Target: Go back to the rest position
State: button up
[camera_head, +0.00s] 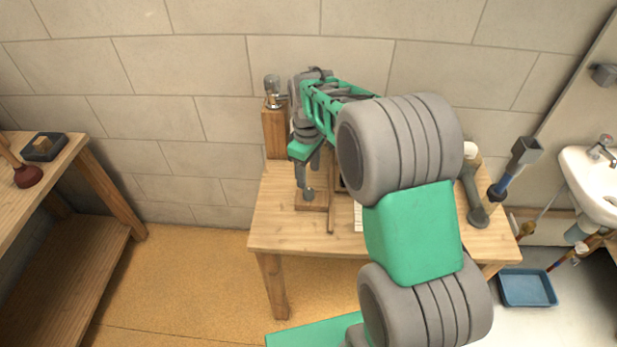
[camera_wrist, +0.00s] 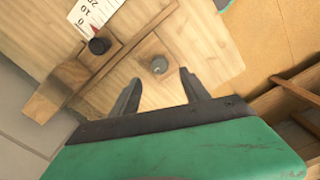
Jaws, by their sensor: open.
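My gripper (camera_head: 306,182) is over the left part of the wooden workbench (camera_head: 285,238), with my green and grey arm reaching to it across the bench. In the wrist view my gripper (camera_wrist: 160,82) has its two dark fingers spread apart, with nothing held between them. A small round grey piece (camera_wrist: 159,65) shows just beyond the fingertips, over the wood. I cannot tell whether the fingers are level with it. My arm hides much of the bench middle in the head view.
A wooden post (camera_head: 274,135) with a metal fitting stands at the bench's back left. A grey pipe (camera_head: 477,200) stands on the right side. A dark peg (camera_wrist: 98,46) and a printed scale (camera_wrist: 93,13) lie near the gripper. A side table (camera_head: 65,165) is left; a sink (camera_head: 592,185) is right.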

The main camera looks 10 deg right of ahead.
jog(key=shift+w+m, duration=0.1)
jog(key=shift+m, duration=0.7)
jog(key=shift+f+m, duration=0.25)
jog(key=shift+m, duration=0.65)
jog(key=s+f+m, duration=0.1)
jog(key=s, duration=0.1)
jog(key=s+f+m+g, duration=0.1)
jog(key=s+f, duration=0.1)
jog(key=s+f+m, duration=0.1)
jog(key=s, duration=0.1)
jog(key=shift+s+f, duration=0.25)
jog(key=shift+f, duration=0.1)
jog(key=s+r+m+t, duration=0.1)
jog(key=s+r, duration=0.2)
jog(key=s, duration=0.5)
jog(key=s+r+m, duration=0.2)
jog(key=s+r, duration=0.2)
jog(key=s, duration=0.3)
notch_tip(320, 180, up, 6)
jog(key=w+t, duration=0.1)
jog(key=t, duration=0.2)
jog(key=shift+w+r, duration=0.25)
